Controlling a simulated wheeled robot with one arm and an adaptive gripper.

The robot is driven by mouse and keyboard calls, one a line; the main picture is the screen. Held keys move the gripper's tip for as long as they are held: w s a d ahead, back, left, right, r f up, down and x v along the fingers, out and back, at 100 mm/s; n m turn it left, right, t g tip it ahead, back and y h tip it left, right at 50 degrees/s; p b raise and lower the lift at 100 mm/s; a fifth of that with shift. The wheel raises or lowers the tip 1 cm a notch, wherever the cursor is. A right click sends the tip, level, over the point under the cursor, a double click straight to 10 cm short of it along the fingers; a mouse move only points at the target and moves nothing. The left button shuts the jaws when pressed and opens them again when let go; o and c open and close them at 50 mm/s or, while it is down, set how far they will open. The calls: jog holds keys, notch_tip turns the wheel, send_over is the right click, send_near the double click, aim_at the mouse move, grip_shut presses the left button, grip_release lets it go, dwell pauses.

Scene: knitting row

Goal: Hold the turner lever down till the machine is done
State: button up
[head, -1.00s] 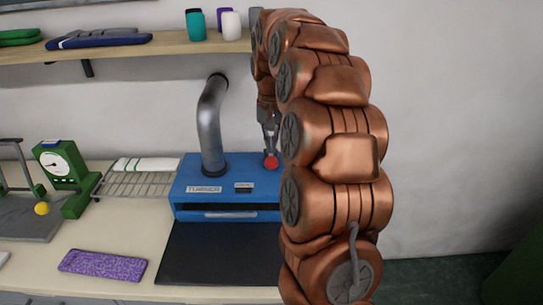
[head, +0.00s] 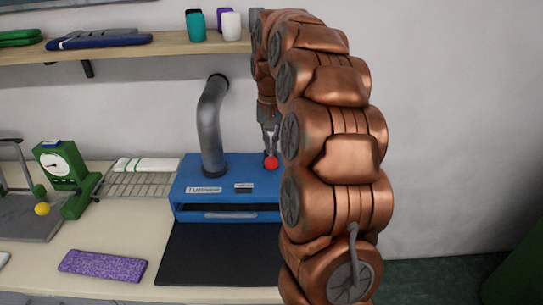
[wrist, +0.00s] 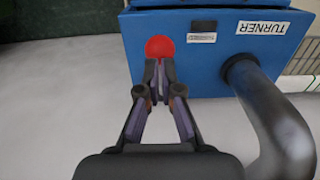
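The turner is a blue box (head: 190,205) on the table, with a TURNER label and a dark slot in front. Its lever ends in a red ball (head: 271,163) at the top right; the ball also shows in the wrist view (wrist: 160,47). The lever's shaft is not clearly visible. My gripper (head: 270,152) points down at the ball from above. In the wrist view my gripper (wrist: 159,66) has its fingertips together at the ball's near edge. They seem to touch it, not enclose it; contact cannot be told for sure.
A grey pipe (head: 210,130) rises from the box, left of my gripper. A black mat (head: 215,255) lies in front. A wire rack (head: 145,186), a green gauge (head: 62,165) and a purple knitted piece (head: 103,265) stand or lie left. A shelf (head: 150,45) hangs above.

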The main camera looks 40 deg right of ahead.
aim_at(271, 158)
jog(key=shift+o, duration=1.4)
jog(key=shift+f, duration=0.15)
jog(key=shift+f+b, duration=1.25)
jog(key=shift+f, duration=0.75)
jog(key=shift+s+a+f+b, duration=0.15)
jog(key=shift+f+b, duration=0.5)
jog(key=shift+f, duration=0.35)
jog(key=shift+s+a+f+b, duration=0.1)
jog(key=shift+f+b, duration=0.55)
jog(key=shift+f, duration=0.35)
